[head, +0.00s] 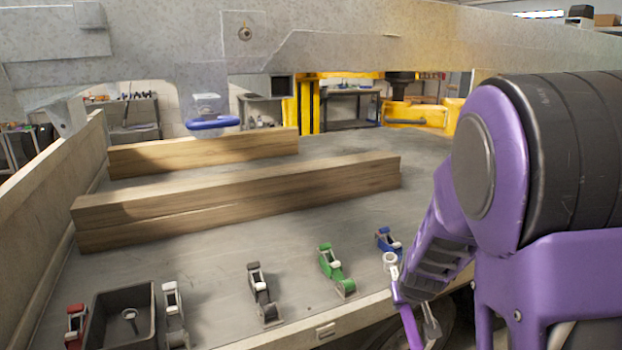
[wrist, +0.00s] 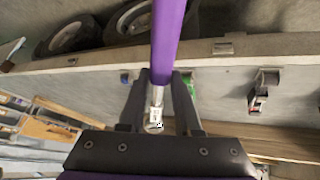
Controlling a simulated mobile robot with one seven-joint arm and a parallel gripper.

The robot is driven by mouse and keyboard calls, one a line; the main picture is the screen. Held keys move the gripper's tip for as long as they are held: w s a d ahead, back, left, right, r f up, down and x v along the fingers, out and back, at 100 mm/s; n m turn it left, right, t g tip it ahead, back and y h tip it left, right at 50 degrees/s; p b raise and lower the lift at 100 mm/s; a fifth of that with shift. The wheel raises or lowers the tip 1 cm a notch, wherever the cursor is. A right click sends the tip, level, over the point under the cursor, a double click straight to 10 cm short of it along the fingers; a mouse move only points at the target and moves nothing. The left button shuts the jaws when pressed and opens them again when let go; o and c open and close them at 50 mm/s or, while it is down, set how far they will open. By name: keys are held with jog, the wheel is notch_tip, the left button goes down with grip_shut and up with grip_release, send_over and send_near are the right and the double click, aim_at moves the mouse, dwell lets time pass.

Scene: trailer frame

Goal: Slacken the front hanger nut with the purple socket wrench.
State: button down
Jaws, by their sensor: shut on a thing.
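The purple socket wrench (wrist: 168,40) runs up between the fingers of my gripper (wrist: 159,82) in the wrist view, and its metal end (wrist: 156,100) points back toward the palm. My gripper is shut on it. In the head view the wrench's purple shaft (head: 408,318) and pale ring-like end (head: 390,260) show at the lower right, above the table's front edge, beside my arm. A round bolt or nut (head: 245,34) sits on a plate of the grey trailer frame (head: 330,52) at the top. I cannot tell whether it is the front hanger nut. The wrench is well apart from it.
Wooden beams (head: 240,198) lie across the grey table (head: 215,268). Along its front stand red (head: 75,325), white (head: 174,312), black (head: 262,295), green (head: 335,270) and blue (head: 386,240) holders. A black tray (head: 97,330) holds a small metal part.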

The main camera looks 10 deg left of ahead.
jog(key=w+a+r+n+t+y, duration=0.1)
jog(key=w+a+r+n+t, duration=0.15)
jog(key=r, duration=0.45)
jog(key=w+a+r+n+t+y+p, duration=0.1)
jog(key=w+a+r+n+t, duration=0.2)
jog(key=r, duration=0.5)
jog(key=w+a+r+n+t, duration=0.1)
jog(key=w+a+r, duration=0.1)
jog(key=w+r, duration=0.4)
jog(key=s+a+r+n+y, duration=0.2)
jog(key=a+r+n+y, duration=0.1)
jog(key=r, duration=0.5)
jog(key=s+a+r+n+t+y+p, duration=0.1)
jog(key=s+a+r+n+y, duration=0.1)
jog(key=a+r+y, duration=0.3)
jog(key=s+a+r+n+t+y, duration=0.1)
jog(key=s+a+r+n+y, duration=0.1)
jog(key=r, duration=0.9)
jog(key=a+n+y, duration=0.1)
jog(key=a+y, duration=0.1)
jog(key=a, duration=0.1)
jog(key=shift+a+n, duration=0.35)
jog(key=shift+a, duration=0.05)
